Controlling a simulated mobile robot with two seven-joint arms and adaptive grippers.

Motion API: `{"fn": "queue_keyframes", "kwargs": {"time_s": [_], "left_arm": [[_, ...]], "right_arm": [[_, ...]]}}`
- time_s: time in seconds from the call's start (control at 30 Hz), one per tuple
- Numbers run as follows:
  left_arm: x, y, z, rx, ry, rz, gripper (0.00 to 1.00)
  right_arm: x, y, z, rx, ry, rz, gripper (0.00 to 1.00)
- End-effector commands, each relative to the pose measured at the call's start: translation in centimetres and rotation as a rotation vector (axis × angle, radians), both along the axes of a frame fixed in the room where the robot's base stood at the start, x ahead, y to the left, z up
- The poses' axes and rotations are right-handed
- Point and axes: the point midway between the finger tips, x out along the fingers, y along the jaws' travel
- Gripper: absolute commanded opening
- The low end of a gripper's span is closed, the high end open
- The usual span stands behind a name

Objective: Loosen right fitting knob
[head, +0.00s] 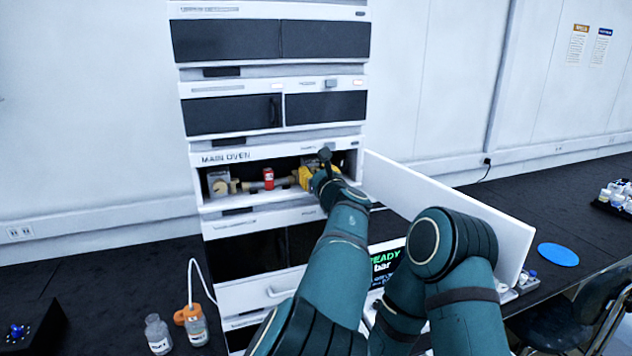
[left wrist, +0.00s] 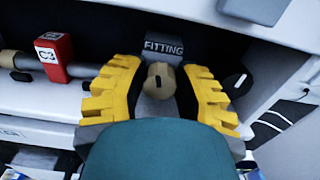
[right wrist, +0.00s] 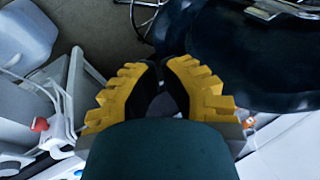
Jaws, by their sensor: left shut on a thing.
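The right fitting knob is a tan round knob (left wrist: 160,80) with a dark slot, below a grey block marked FITTING (left wrist: 163,47) in the left wrist view. My left gripper (left wrist: 160,92) has its yellow-padded fingers on either side of the knob, shut on it. In the head view this gripper (head: 312,178) reaches into the right part of the MAIN OVEN bay and hides the knob. A column with a red C3 tag (left wrist: 54,57) lies to its left; the tag also shows in the head view (head: 268,178). My right gripper (right wrist: 160,72) is empty, fingertips together, away from the oven.
The oven door (head: 460,205) stands open to the right. A tan fitting (head: 221,187) sits at the bay's left end. A black round knob (left wrist: 238,82) is close right of my left fingers. Bottles (head: 197,325) stand at lower left; a blue disc (head: 558,254) lies right.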

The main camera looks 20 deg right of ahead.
Motion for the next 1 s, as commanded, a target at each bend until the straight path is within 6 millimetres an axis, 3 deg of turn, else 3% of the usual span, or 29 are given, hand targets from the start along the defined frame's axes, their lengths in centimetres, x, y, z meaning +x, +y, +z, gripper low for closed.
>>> {"fn": "queue_keyframes", "kwargs": {"time_s": [0.1,0.4,1.0], "left_arm": [[0.1,0.2,-0.4,-0.089,-0.003,0.002,0.00],[0.1,0.2,-0.3,-0.258,-0.008,0.000,0.00],[0.1,0.2,0.0,-0.328,-0.010,0.001,0.00]], "right_arm": [[0.1,0.1,-1.5,-0.002,-0.001,0.000,0.00],[0.2,0.2,-3.4,-0.006,0.000,-0.001,0.00],[0.1,0.2,-4.0,-0.008,0.000,0.000,0.00]]}}
